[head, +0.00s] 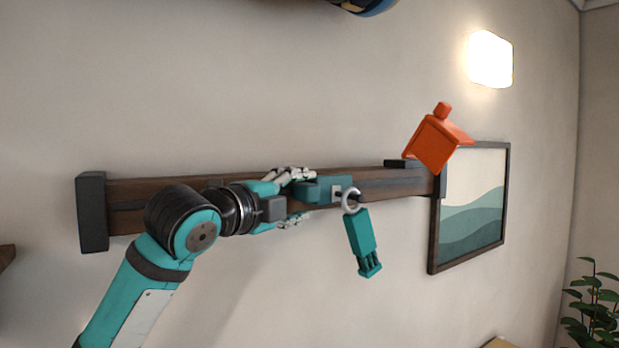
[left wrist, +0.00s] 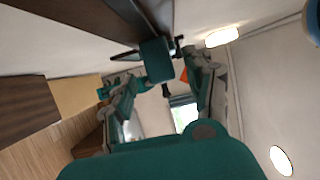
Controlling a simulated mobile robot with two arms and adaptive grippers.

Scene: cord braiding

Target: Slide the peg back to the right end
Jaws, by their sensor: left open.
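A dark wooden rail (head: 140,190) runs along the wall, with a dark block (head: 92,212) at its left end and another dark end at the right. A teal sliding peg (head: 312,190) sits on the rail right of the middle. A pale ring on it carries a hanging teal piece (head: 360,240). My left gripper (head: 299,198) is open, its fingers above and below the peg's left side. In the left wrist view the peg (left wrist: 157,60) shows beyond and between the open fingers (left wrist: 166,82); I cannot tell whether they touch it. My right gripper is not in view.
An orange house-shaped block (head: 433,142) is at the rail's right end, near a small dark piece (head: 401,163). A framed picture (head: 470,215) hangs behind that end. A lit wall lamp (head: 491,59) is above. A plant (head: 592,300) stands lower right.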

